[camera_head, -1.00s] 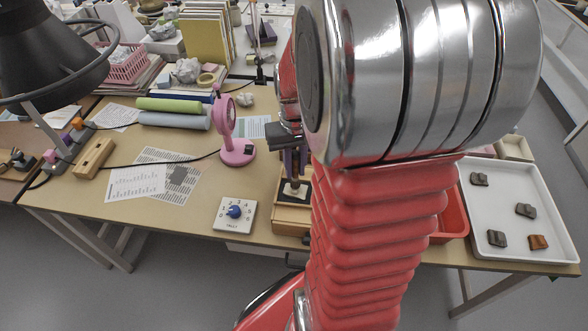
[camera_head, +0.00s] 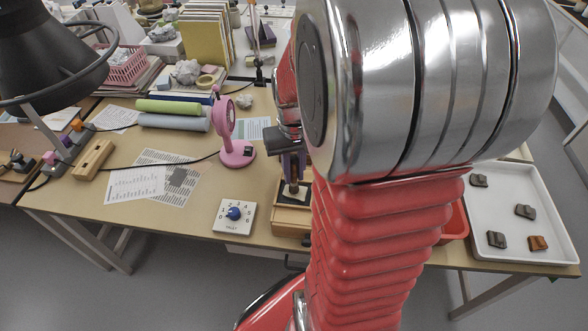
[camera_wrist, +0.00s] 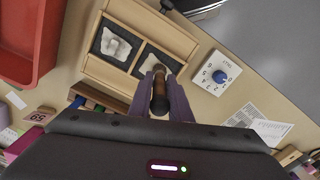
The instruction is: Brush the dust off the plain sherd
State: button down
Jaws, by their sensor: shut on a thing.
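My gripper (camera_wrist: 163,97) is shut on a brown, dark-ended handle, apparently the brush (camera_wrist: 159,90), in the wrist view. The gripper (camera_head: 293,176) also shows in the head view, holding the brush upright over the wooden tray. This wooden tray (camera_wrist: 98,71) has two dark padded compartments. A pale, mottled sherd (camera_wrist: 117,43) lies in one. A second pale sherd (camera_wrist: 150,64) lies in the other, partly hidden behind the brush. I cannot tell whether the brush tip touches it, nor which sherd is the plain one.
A white dial box (camera_head: 234,215) stands left of the wooden tray, and a pink magnifier stand (camera_head: 236,153) behind it. A red bin (camera_wrist: 29,40) is on the tray's other side. A white tray (camera_head: 513,190) with several small blocks is at right. Papers (camera_head: 140,185) lie left.

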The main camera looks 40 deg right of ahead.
jog(key=shift+w+d, duration=0.1)
jog(key=shift+w+d, duration=0.45)
jog(key=shift+d, duration=0.2)
jog(key=shift+s+a, duration=0.55)
jog(key=shift+a, duration=0.2)
jog(key=shift+w+d, duration=0.1)
jog(key=shift+w+d, duration=0.45)
jog(key=shift+d, duration=0.2)
jog(key=shift+s+a+f, duration=0.1)
jog(key=shift+s+a, duration=0.45)
jog(key=shift+a, duration=0.2)
